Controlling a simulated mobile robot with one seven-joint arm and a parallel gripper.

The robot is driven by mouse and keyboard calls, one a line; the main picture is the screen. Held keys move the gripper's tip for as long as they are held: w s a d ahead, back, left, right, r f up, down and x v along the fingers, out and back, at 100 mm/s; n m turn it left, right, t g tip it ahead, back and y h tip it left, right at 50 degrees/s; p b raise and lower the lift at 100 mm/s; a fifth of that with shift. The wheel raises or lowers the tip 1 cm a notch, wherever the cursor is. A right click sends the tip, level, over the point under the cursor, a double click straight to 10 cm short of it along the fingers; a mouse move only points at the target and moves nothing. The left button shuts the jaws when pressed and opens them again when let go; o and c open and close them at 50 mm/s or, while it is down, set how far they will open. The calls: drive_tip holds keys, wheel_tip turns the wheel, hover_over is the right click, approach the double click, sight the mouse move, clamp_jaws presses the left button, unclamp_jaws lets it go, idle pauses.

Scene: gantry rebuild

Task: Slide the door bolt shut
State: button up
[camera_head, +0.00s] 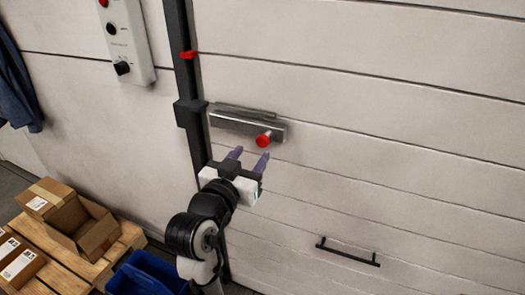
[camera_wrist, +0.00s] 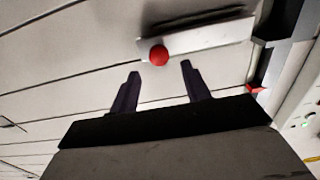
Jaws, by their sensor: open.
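The door bolt (camera_head: 235,122) is a grey metal bar on the pale panelled door, with a red knob (camera_head: 264,140) near its right end. A dark bracket (camera_head: 189,113) on the dark vertical post stands at the bolt's left end. My gripper (camera_head: 249,158) is open and empty, just below and left of the knob, its purple fingers pointing toward the door. In the wrist view the bolt (camera_wrist: 205,41) and red knob (camera_wrist: 158,55) show beyond the fingertips (camera_wrist: 160,68). The knob lies ahead of the gap between the fingers, apart from both.
A control box (camera_head: 126,38) with knobs hangs on the wall at upper left. A red tab (camera_head: 188,54) sits on the post. A black handle (camera_head: 347,252) is low on the door. Cardboard boxes (camera_head: 68,215) on a pallet and a blue bin (camera_head: 148,275) stand at lower left.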

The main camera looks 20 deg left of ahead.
sight(261, 142)
drive_tip(key=w+p, duration=0.1)
drive_tip(key=w, duration=0.6)
drive_tip(key=shift+w+d, duration=0.15)
drive_tip(key=shift+w, duration=0.1)
clamp_jaws()
drive_tip(key=a+b, duration=0.1)
drive_tip(key=a, duration=0.4)
drive_tip(key=shift+a, duration=0.35)
drive_tip(key=shift+a+r, duration=0.1)
